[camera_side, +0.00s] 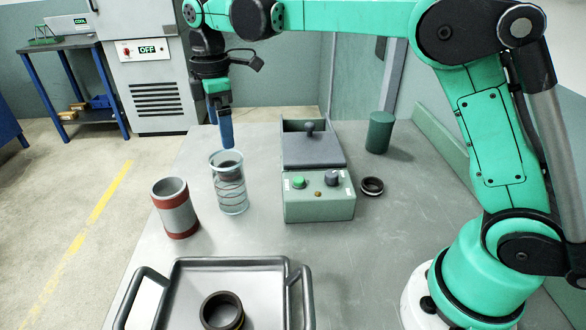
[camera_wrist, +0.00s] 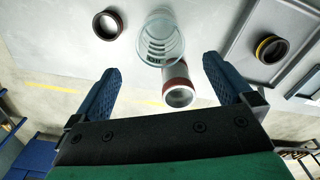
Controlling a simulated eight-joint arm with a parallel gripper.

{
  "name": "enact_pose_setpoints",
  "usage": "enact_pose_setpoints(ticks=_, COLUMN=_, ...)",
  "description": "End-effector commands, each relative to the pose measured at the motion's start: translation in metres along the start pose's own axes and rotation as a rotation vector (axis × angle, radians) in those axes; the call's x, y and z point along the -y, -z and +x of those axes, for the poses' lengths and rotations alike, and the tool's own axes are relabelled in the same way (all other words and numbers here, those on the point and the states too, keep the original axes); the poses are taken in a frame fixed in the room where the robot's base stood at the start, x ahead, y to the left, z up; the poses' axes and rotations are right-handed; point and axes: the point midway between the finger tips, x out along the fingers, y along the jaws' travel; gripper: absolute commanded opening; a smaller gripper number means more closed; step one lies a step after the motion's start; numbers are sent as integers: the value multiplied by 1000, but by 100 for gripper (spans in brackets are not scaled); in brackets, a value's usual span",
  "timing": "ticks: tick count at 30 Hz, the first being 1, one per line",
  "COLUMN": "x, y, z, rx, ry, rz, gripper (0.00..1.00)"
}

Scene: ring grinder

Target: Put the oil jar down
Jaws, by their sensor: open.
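The oil jar, a clear glass cylinder (camera_side: 231,197), stands upright on the grey table left of the grinder. In the wrist view the jar's round rim (camera_wrist: 161,38) shows beyond and between my fingertips. My gripper (camera_side: 227,144) points down, with its blue fingertips near the height of the jar's rim and seemingly behind it. In the wrist view my gripper (camera_wrist: 162,66) has its fingers spread wide, with nothing held between them. A dark ring (camera_side: 230,170) shows through the glass in the side view. The wrist view shows this ring (camera_wrist: 108,24) on the table beside the jar.
A grey tube with red bands (camera_side: 176,209) stands left of the jar. A tray (camera_side: 185,285) with a dark ring (camera_side: 222,312) is in front. The green grinder (camera_side: 318,196) is right, with another ring (camera_side: 372,187) and a green cylinder (camera_side: 380,132) beyond.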

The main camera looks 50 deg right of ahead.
Motion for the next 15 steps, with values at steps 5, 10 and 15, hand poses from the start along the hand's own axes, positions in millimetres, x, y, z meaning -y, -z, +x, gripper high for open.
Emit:
enact_pose_setpoints(ticks=5, x=0, y=0, z=-16, rx=0, ry=-1, rz=1, gripper=100)
enact_pose_setpoints(ticks=10, x=8, y=-10, z=-27, rx=-25, ry=-41, rz=90, gripper=100)
enact_pose_setpoints(ticks=15, x=34, y=-37, z=-36, rx=-114, ry=-149, rz=354, gripper=100)
